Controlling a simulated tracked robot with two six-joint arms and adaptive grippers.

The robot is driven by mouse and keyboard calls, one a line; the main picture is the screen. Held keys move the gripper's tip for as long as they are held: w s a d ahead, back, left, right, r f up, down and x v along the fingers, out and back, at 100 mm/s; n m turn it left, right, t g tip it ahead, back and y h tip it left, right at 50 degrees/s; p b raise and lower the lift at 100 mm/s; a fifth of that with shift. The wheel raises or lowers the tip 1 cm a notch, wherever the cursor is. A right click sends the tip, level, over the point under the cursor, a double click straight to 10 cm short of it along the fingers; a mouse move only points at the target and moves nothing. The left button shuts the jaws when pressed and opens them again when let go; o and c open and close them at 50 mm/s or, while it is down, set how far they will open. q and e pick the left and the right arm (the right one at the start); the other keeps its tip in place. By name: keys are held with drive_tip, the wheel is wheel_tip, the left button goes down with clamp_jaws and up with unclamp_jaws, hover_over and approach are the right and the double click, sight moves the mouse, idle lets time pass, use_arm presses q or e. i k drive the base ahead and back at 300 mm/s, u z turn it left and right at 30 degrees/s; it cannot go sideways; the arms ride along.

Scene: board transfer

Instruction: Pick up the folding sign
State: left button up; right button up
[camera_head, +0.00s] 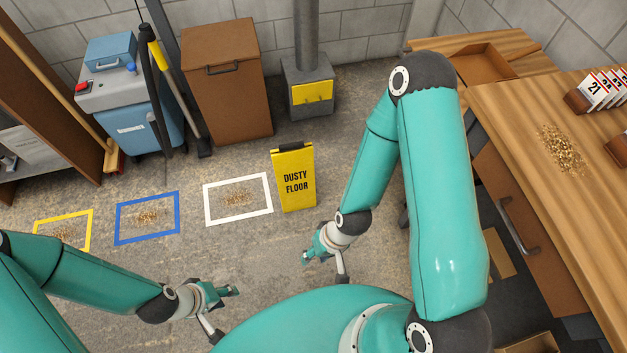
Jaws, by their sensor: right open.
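The folding sign (295,180) is yellow with a dark handle on top and the words "DUSTY FLOOR". It stands upright on the floor near the middle of the view, just right of the white-framed square. My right gripper (306,258) is open and empty. It is low over the floor, nearer to me than the sign and apart from it. My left gripper (235,291) is further left and nearer to me, away from the sign. It is small and seen from above, so its jaw gap is unclear. Nothing shows in it.
White (206,206), blue (117,231) and yellow (36,234) floor frames hold brown debris left of the sign. A brown bin (228,95), a blue-grey cart (130,110) and a post with a yellow box (312,92) stand behind. A wooden workbench (520,120) is right.

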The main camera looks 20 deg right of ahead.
sight(293, 163)
drive_tip(key=u, duration=0.2)
drive_tip(key=i, duration=0.9)
drive_tip(key=z, duration=0.1)
